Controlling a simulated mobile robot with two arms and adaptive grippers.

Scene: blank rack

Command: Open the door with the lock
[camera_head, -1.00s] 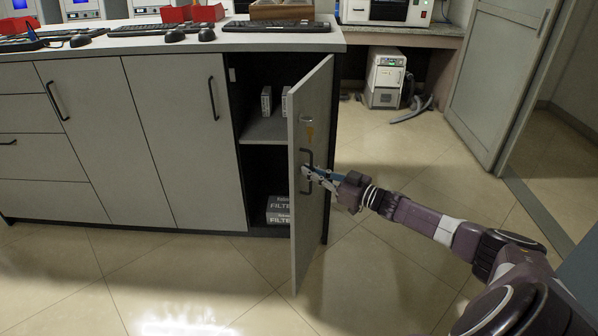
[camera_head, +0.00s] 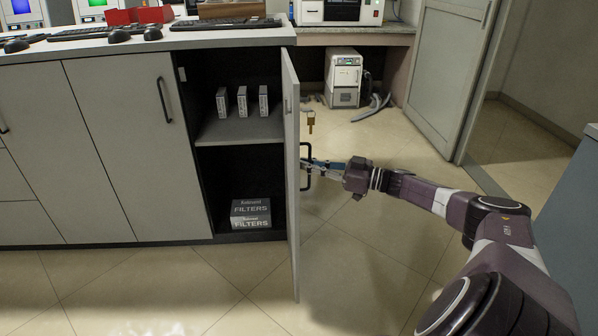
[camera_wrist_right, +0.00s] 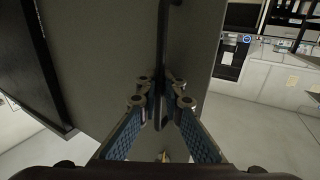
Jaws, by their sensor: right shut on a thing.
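The cabinet door (camera_head: 291,215) with the lock stands wide open, seen nearly edge-on in the head view. Its black handle (camera_head: 306,183) is on the outer face, to the right. A brass-coloured key or padlock (camera_head: 310,121) shows at the lock above the handle. My right gripper (camera_head: 308,166) is shut on the handle. In the right wrist view, its fingers (camera_wrist_right: 161,100) close around the dark handle bar (camera_wrist_right: 163,45) against the grey door face (camera_wrist_right: 125,70). My left gripper is in neither view.
Inside the open cabinet, several small boxes (camera_head: 242,101) stand on the shelf (camera_head: 230,130), and boxes marked FILTERS (camera_head: 250,214) lie at the bottom. A white machine (camera_head: 343,75) with hoses stands on the floor behind. The floor (camera_head: 350,265) right of the door is clear.

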